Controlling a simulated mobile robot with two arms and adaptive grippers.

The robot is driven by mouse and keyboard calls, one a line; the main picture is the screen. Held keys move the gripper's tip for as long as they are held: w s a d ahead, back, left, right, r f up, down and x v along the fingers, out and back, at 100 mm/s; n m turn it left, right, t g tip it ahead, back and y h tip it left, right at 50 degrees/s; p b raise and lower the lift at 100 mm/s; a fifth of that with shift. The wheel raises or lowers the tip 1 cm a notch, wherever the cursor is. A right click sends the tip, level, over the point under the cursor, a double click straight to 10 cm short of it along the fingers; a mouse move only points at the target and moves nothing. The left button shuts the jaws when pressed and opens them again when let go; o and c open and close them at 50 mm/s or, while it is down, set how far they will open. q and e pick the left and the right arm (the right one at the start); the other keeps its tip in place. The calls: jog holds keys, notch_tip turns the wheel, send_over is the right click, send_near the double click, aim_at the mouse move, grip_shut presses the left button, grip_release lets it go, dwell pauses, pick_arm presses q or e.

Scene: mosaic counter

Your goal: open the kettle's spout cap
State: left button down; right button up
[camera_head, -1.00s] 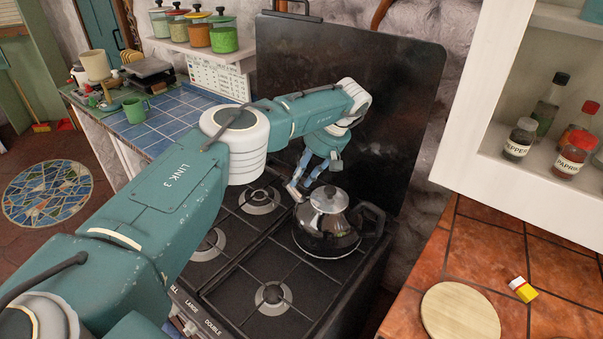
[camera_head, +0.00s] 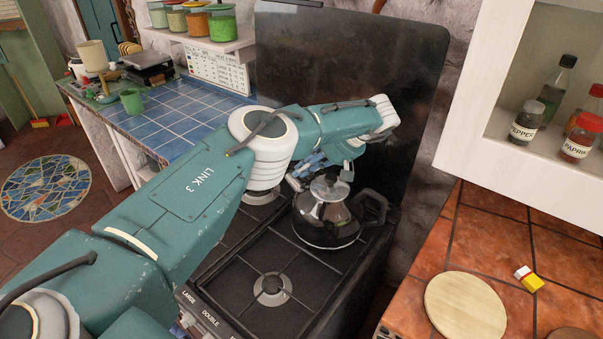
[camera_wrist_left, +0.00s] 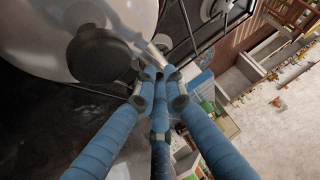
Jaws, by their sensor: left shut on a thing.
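The kettle (camera_head: 326,224) is dark and shiny with a silvery top, a lid knob and a black handle on its right. It stands on the stove. My left gripper (camera_head: 294,180) is at the kettle's left side, at the spout, partly behind my own arm. In the left wrist view the blue fingers of my left gripper (camera_wrist_left: 160,76) are closed together on the small spout cap, which they mostly hide. The kettle (camera_wrist_left: 40,35) and its round black knob (camera_wrist_left: 98,55) show at upper left there. My right gripper is not in view.
A dark backsplash (camera_head: 350,60) rises behind. A white cabinet (camera_head: 480,120) with spice jars hangs at right, above a tiled counter (camera_head: 450,250) holding a round board (camera_head: 465,308).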

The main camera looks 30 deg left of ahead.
pick_arm(q)
jog(key=shift+d+f+y, duration=0.3)
jog(key=shift+f, duration=0.1)
jog(key=shift+r, duration=0.15)
jog(key=c, duration=1.9)
grip_release()
jog(key=v, duration=0.7)
jog(key=shift+d+r, duration=0.2)
